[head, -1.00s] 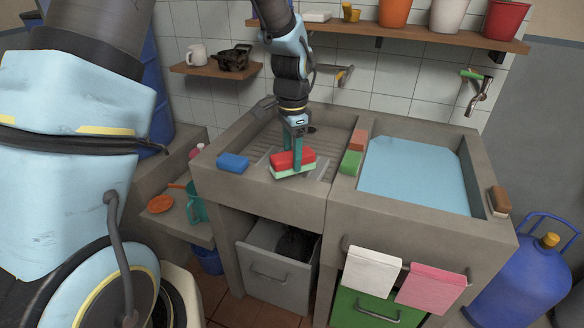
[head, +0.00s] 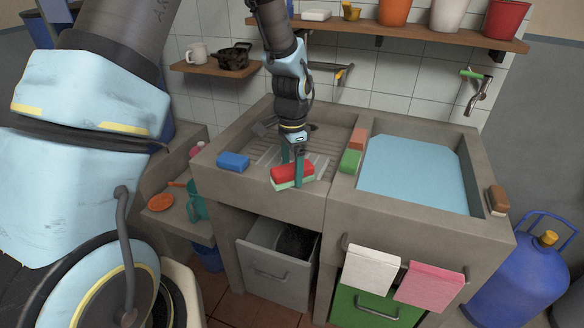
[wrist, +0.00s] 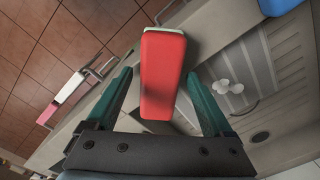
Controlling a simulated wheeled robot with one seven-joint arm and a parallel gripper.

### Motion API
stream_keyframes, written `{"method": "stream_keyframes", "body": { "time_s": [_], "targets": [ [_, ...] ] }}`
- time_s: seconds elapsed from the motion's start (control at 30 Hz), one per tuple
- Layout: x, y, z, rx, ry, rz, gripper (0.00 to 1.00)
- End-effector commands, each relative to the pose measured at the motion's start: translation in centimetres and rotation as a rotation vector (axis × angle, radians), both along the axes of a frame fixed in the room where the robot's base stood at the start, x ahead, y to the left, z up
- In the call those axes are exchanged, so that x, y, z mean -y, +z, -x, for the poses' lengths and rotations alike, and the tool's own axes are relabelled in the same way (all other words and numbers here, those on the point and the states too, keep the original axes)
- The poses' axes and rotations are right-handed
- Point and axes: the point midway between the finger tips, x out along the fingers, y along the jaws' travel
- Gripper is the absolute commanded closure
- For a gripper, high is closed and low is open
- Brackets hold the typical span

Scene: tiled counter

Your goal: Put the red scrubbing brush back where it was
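The red scrubbing brush (head: 291,173) is a red block with a pale green underside. It is at the front rim of the left drainer basin. My gripper (head: 292,166) points down with one finger in front of the brush and one behind it. The wrist view shows the brush (wrist: 164,75) lengthwise between the two green fingers of my gripper (wrist: 160,80). Slim gaps seem to show beside the fingertips, but the brush moves along with my gripper, as if held. Whether its underside touches the rim cannot be seen.
A blue sponge (head: 233,161) lies left on the rim. Green (head: 350,161) and orange-brown (head: 358,138) blocks lie on the divider. The right basin holds water (head: 415,175). A brown brush (head: 499,198) sits on the right rim. An open grey drawer (head: 272,275) is below.

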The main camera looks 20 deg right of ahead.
Motion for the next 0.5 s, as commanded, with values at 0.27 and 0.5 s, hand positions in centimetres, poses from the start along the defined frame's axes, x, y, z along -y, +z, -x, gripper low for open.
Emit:
{"method": "stream_keyframes", "body": {
  "time_s": [0.27, 0.5],
  "targets": [
    [0.0, 0.4, 0.0, 0.001, 0.0, 0.001, 0.14],
    [0.1, 3.7, -0.1, 0.005, 0.001, 0.005, 0.14]
  ]
}}
